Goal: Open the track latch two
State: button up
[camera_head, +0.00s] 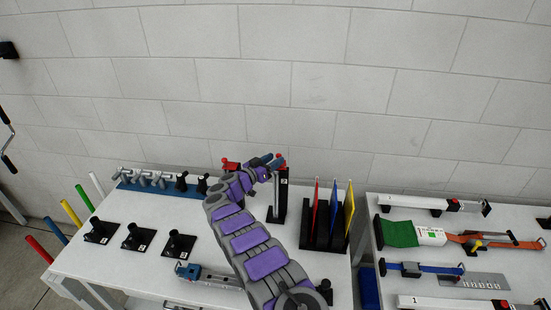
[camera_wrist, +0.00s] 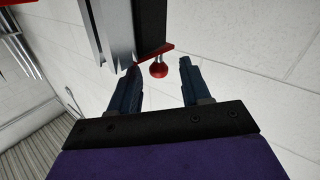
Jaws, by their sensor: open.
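An upright black post (camera_head: 284,190) with a silver rail and a small white label stands at the back of the left table; I take it for track latch two. A red knob (camera_head: 281,157) shows at its top. In the wrist view the post (camera_wrist: 152,22) comes in from above, with a red plate and round red knob (camera_wrist: 158,70) at its end. My gripper (camera_head: 272,163) is at the post's top, just left of it. In the wrist view my gripper (camera_wrist: 160,82) is open, with the knob between or just beyond the fingertips; contact cannot be told.
Another red part (camera_head: 230,163) is partly hidden behind my gripper. A black rack (camera_head: 322,238) with red, blue and yellow panels stands close right of the post. Black numbered stands (camera_head: 139,237) and a blue-grey part (camera_head: 208,277) are on the left table. A second table holds several tools.

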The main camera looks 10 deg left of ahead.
jog(key=v, duration=1.5)
jog(key=shift+a+p, duration=0.35)
jog(key=shift+a, duration=0.1)
jog(key=shift+w, duration=0.2)
jog(key=w+d+r+n+t+y+b, duration=0.1)
jog(key=w+r+n+t+y, duration=0.2)
jog(key=r, duration=0.4)
jog(key=w+r+y+b, duration=0.1)
jog(key=w+r+y, duration=0.2)
jog(key=w+r, duration=0.25)
jog(key=s+d+r+n+g+y+b, duration=0.1)
jog(key=s+d+r+n+g+y, duration=0.15)
jog(key=d+r+n+y, duration=0.35)
jog(key=s+d+f+m+g+b, duration=0.1)
jog(key=s+d+f+g, duration=0.3)
jog(key=s+d, duration=0.5)
jog(key=s+d+f+m+g+b, duration=0.1)
jog(key=s+d+f+g, duration=0.4)
jog(key=s, duration=2.5)
jog(key=s+d+f+m+g+h+b, duration=0.1)
jog(key=s+d+f+g, duration=0.3)
jog(key=s+d, duration=0.9)
jog(key=s+m+g+b, duration=0.1)
jog(key=s+g, duration=0.2)
jog(key=s, duration=0.4)
jog(key=shift+s+f+g, duration=0.15)
jog(key=shift+s+g, duration=0.05)
jog(key=shift+g, duration=0.15)
